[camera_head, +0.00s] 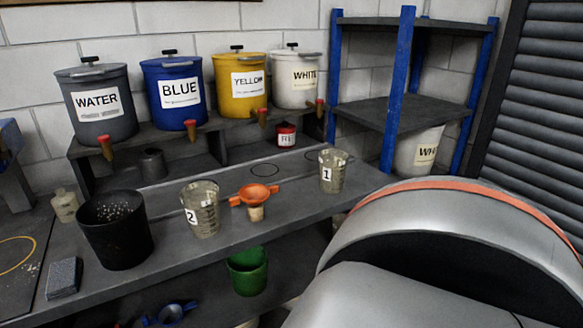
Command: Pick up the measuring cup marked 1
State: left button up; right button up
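The measuring cup marked 1 (333,172) is a clear, upright cup with a white label. It stands near the right end of the grey bench (290,215). A similar cup marked 2 (201,210) stands further left on the bench. Neither of my grippers shows in the view, and nothing is seen holding the cup marked 1.
A black bucket (117,235) and grey block (65,277) stand on the bench at left. Tapped containers, including the WHITE one (297,78), line the raised shelf behind. A blue-posted rack (400,95) stands behind right. A large rounded grey shape with an orange band fills the lower right.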

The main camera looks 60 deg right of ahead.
aim_at(333, 162)
jog(key=z, duration=2.25)
jog(key=i+l, duration=0.15)
